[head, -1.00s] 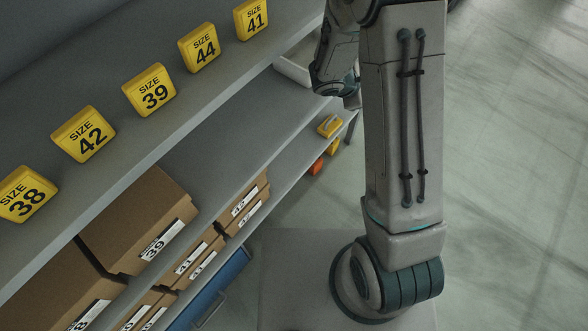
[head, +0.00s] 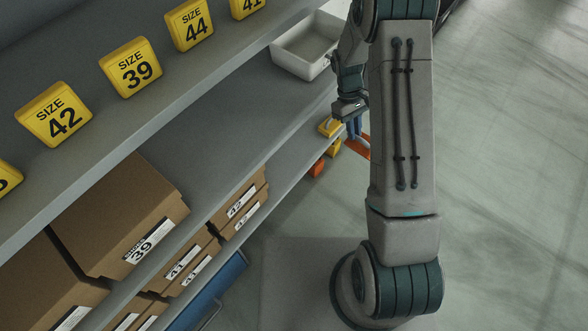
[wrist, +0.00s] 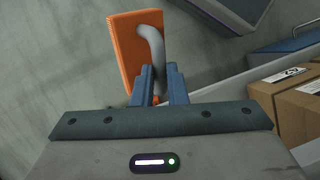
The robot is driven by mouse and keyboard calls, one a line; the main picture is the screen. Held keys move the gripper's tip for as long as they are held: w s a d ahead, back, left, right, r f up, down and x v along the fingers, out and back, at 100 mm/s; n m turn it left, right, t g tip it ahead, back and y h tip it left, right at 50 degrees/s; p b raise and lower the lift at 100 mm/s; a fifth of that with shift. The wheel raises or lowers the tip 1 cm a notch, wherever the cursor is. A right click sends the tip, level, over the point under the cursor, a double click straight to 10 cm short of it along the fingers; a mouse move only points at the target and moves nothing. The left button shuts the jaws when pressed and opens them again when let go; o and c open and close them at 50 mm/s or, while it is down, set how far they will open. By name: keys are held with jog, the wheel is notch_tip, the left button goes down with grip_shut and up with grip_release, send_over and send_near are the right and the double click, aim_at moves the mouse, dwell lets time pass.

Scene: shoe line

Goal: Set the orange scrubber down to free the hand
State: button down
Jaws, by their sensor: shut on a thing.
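The orange scrubber (head: 356,147) hangs below my gripper (head: 354,124) in the head view, partly hidden by my arm. It is off the shelf edge, above the floor. In the wrist view the scrubber (wrist: 124,52) is a flat orange block with a bristled edge and a curved grey handle (wrist: 153,48). The two blue fingers of my gripper (wrist: 159,80) are shut on that handle. The exact contact at the fingertips is partly hidden.
A shelf unit stands left, with yellow size signs (head: 131,67) on top and shoe boxes (head: 117,218) below. A white bin (head: 306,47) sits on the middle shelf, whose front part (head: 255,110) is bare. Small yellow items (head: 329,127) lie near the scrubber. Floor is open at right.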

aim_at(347, 145)
jog(key=f+m+y+b, duration=0.1)
jog(key=a+f+m+y, duration=0.1)
jog(key=f+m+y, duration=0.1)
jog(key=shift+s+f+b, duration=0.1)
jog(key=shift+f+b, duration=0.2)
jog(key=shift+b, duration=0.05)
jog(key=w+a+f+m+t+y+b, duration=0.4)
jog(key=f+m+t+b, duration=0.3)
jog(key=m, duration=0.5)
jog(key=shift+w+f+m+t+b, duration=0.3)
jog(key=shift+w+f+t+b, duration=0.1)
jog(key=shift+w+f+t, duration=0.35)
jog(key=a+f+b, duration=0.2)
jog(key=a+f, duration=0.1)
jog(key=a, duration=0.1)
jog(key=a+f+b, duration=0.3)
jog(key=f, duration=0.1)
jog(key=s+a+f+b, duration=0.1)
jog(key=a+f+b, duration=0.2)
jog(key=a, duration=0.1)
jog(key=shift+a+f, duration=0.3)
jog(key=c, duration=1.4)
grip_release()
jog(key=shift+c, duration=0.2)
jog(key=shift+f, duration=0.15)
